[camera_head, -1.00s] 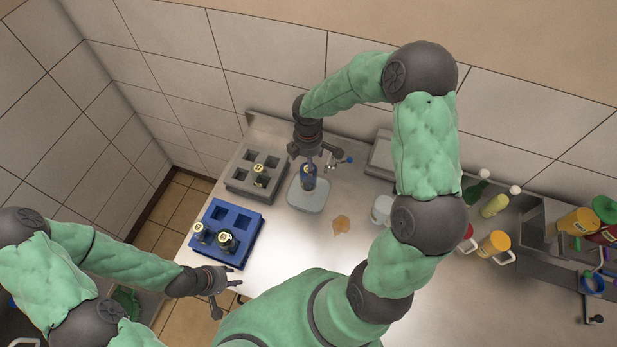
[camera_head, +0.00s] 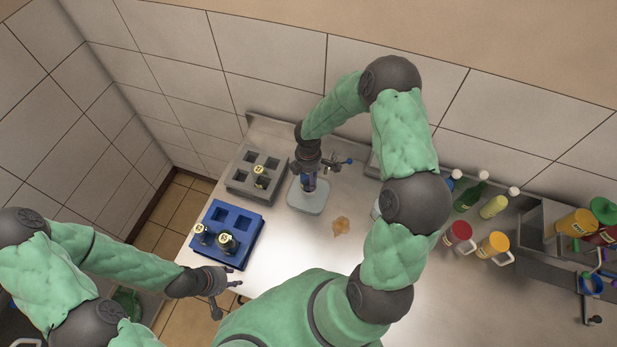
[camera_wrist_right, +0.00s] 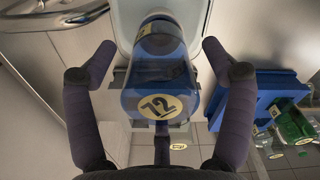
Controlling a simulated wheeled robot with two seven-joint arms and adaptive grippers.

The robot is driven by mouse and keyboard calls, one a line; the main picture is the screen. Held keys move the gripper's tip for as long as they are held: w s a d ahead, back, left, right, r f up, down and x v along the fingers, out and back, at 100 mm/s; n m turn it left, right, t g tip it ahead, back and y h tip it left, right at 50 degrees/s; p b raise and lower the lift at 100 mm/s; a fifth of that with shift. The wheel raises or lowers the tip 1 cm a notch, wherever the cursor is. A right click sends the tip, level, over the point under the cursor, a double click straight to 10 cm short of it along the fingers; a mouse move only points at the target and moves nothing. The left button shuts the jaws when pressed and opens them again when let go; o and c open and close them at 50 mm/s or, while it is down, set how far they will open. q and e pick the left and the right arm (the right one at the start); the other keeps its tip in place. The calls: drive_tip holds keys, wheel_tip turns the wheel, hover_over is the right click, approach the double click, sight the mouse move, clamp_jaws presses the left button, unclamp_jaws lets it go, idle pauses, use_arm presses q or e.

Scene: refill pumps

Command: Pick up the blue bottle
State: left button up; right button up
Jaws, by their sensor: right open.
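The blue bottle (camera_head: 308,184) stands on a pale grey-blue square pad (camera_head: 305,204), partly hidden by my right gripper (camera_head: 308,168). My right gripper (camera_wrist_right: 158,58) is open there, with a finger on each side of the bottle and a visible gap to both. My left gripper (camera_head: 228,290) is open and empty at the table's left front edge, apart from any object.
A blue rack (camera_head: 248,233) with dark labelled bottles and a grey rack (camera_head: 240,184) holding one stand to the left. A small orange-brown patch (camera_head: 341,226) lies right of the pad.

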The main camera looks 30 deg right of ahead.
wheel_tip(320, 180, down, 2)
